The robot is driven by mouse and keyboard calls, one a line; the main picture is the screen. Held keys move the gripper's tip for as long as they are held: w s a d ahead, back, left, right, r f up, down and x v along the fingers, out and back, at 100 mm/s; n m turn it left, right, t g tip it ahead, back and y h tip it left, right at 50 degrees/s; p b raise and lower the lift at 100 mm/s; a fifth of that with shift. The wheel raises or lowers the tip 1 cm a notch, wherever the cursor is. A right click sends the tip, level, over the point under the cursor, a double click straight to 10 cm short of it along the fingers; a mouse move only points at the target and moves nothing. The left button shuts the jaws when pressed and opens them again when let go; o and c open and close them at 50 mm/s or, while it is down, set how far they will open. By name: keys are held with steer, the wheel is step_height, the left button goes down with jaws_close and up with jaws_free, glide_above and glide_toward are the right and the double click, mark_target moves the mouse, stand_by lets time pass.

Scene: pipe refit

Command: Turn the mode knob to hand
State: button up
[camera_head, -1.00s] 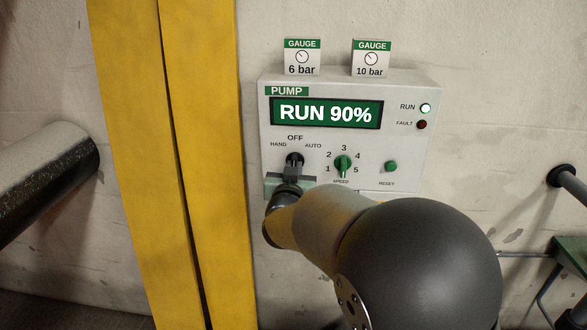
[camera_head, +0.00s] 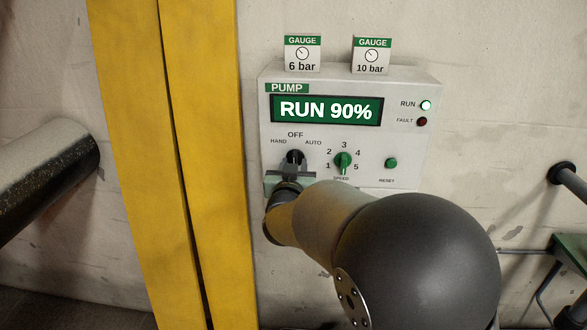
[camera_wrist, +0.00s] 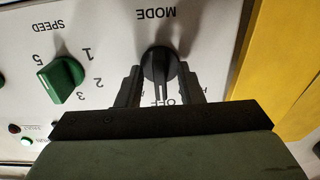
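The black mode knob (camera_wrist: 158,64) sits on the pump panel under the HAND, OFF and AUTO labels. In the head view the knob (camera_head: 295,157) shows just above my gripper (camera_head: 291,174), which covers its lower part. In the wrist view, which is upside down, the knob's ridge runs roughly toward OFF; its exact setting is hard to tell. My gripper (camera_wrist: 160,84) is open, one finger on each side of the knob, with small gaps showing. The panel display (camera_head: 326,110) reads RUN 90%.
The green speed knob (camera_head: 343,162) and the green reset button (camera_head: 391,163) are right of the mode knob. The RUN lamp (camera_head: 426,105) is lit; the FAULT lamp (camera_head: 422,122) is dark red. A yellow post (camera_head: 215,150) stands close to the panel's left.

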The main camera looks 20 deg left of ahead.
steer(key=b+v, duration=0.3)
steer(key=v, duration=1.4)
steer(key=shift+s+b, duration=0.2)
steer(key=shift+b, duration=0.15)
steer(key=d+f+g, duration=0.9)
steer(key=d+f, duration=0.2)
steer(key=d, duration=0.4)
steer(key=s+d+f+m+g+h, duration=0.1)
steer(key=s+d+f+g+h, duration=0.1)
steer(key=s+d, duration=0.6)
steer(key=s+d+f+m+g+h, duration=0.1)
steer(key=s+d+f+g+h, duration=0.1)
steer(key=s+d+g, duration=0.4)
steer(key=s+d+f, duration=0.1)
steer(key=s+d, duration=0.1)
steer(key=d, duration=0.1)
steer(key=shift+f+m, duration=0.3)
steer(key=shift+f, duration=0.05)
